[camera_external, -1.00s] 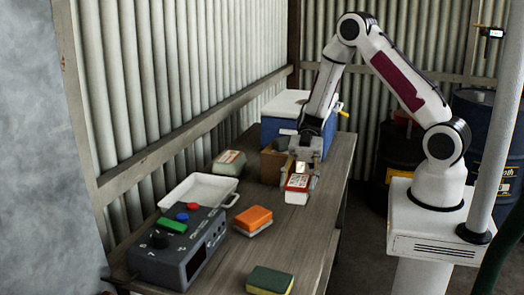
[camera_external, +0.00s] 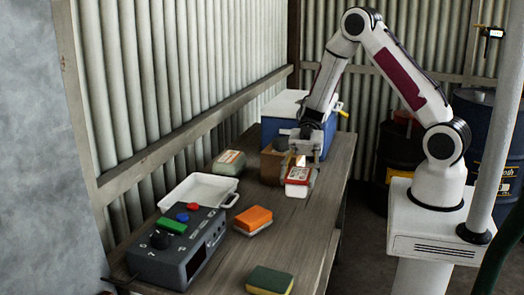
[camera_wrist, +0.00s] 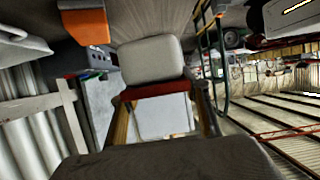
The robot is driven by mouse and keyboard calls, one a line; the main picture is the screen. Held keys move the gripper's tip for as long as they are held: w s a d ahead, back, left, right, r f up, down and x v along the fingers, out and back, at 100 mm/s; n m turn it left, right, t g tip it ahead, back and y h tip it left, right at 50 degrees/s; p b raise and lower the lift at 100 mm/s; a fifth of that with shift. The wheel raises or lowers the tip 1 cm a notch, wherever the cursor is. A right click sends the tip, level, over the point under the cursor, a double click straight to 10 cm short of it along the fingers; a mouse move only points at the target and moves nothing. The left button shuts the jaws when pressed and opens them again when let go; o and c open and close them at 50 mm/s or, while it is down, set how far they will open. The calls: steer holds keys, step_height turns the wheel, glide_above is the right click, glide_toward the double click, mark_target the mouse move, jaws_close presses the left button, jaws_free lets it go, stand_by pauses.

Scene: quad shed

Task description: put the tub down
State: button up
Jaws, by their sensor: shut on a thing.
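The tub (camera_external: 298,177) is white with red on its upper part, towards the far end of the bench in the external view. My gripper (camera_external: 300,163) points down from above and is shut on it. In the wrist view, the tub (camera_wrist: 152,60) shows as a pale block with a red band, held between the two fingers of my gripper (camera_wrist: 163,103). The tub is over the wooden bench (camera_external: 305,215), near its right side. I cannot tell whether its underside touches the bench.
Bare bench lies in front of the held tub.

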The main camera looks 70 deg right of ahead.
steer(key=shift+a, duration=0.15)
steer(key=a, duration=1.3)
steer(key=shift+s+a+r+m+t, duration=0.15)
steer(key=shift+s+a+m+t, duration=0.2)
steer(key=shift+s+t, duration=0.1)
steer(key=shift+f, duration=2.9)
steer(key=shift+f, duration=0.1)
steer(key=shift+f, duration=2)
steer(key=shift+f, duration=0.15)
